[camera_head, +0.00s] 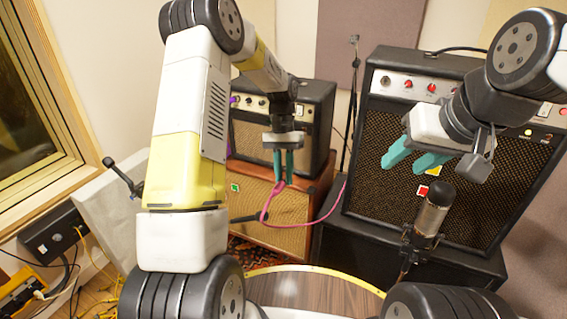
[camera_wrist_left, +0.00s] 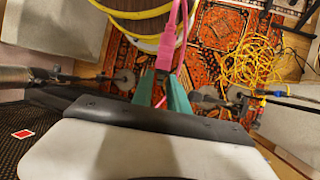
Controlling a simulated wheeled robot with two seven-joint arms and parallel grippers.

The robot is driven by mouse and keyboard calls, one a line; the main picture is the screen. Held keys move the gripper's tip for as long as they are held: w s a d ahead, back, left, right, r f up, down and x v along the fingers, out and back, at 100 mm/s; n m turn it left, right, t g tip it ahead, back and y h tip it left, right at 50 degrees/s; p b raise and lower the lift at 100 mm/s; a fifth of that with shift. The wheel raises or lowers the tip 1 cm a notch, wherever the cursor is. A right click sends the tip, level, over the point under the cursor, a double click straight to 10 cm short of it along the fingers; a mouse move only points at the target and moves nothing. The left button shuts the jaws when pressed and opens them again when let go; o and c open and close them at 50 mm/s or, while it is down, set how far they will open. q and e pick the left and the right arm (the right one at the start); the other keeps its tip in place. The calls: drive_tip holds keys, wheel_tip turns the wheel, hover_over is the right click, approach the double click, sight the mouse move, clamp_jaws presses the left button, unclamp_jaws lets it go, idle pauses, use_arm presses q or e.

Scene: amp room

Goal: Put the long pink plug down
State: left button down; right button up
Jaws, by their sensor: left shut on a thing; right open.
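The long pink plug (camera_wrist_left: 170,42) is in my left gripper, between its green fingers, and shows as a pink shaft pointing up the left wrist view. In the head view my left gripper (camera_head: 283,168) hangs fingers-down in front of the small amp, shut on the plug, which is mostly hidden there. A pink cable (camera_head: 312,223) loops from the fingertips down and off to the right. My right gripper (camera_head: 408,160) is open and empty, in front of the large amp.
The small amp (camera_head: 318,105) stands on a brown-framed cabinet (camera_head: 272,208). The large amp (camera_head: 372,130) is at right, with a microphone (camera_head: 433,210) before it. A round wooden top (camera_head: 310,287) is at the bottom. Yellow cable (camera_wrist_left: 253,68) lies on the patterned rug (camera_wrist_left: 220,28).

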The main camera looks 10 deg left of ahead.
use_arm(q)
drive_tip(key=w+d+r+m+y, duration=0.2)
drive_tip(key=w+d+r+m, duration=0.15)
drive_tip(key=d+r, duration=0.25)
drive_tip(key=w+d+f+m+y, duration=0.1)
drive_tip(key=w+d+f+m, duration=0.2)
drive_tip(key=f+m, duration=0.2)
drive_tip(key=shift+w+f+t+y, duration=0.2)
drive_tip(key=shift+w+t+y, duration=0.1)
drive_tip(key=shift+w+y, duration=0.1)
use_arm(e)
drive_tip(key=w+a+f+n, duration=0.9)
drive_tip(key=w+f+n, duration=0.1)
drive_tip(key=w+n, duration=0.1)
drive_tip(key=w+a+f+n+y, duration=0.1)
drive_tip(key=w+a+f+n, duration=0.8)
drive_tip(key=w+n, duration=0.3)
drive_tip(key=shift+w+a+f+t+y, duration=0.3)
drive_tip(key=shift+a+f+t, duration=0.1)
drive_tip(key=shift+f, duration=0.25)
use_arm(q)
drive_tip(key=shift+m, duration=0.25)
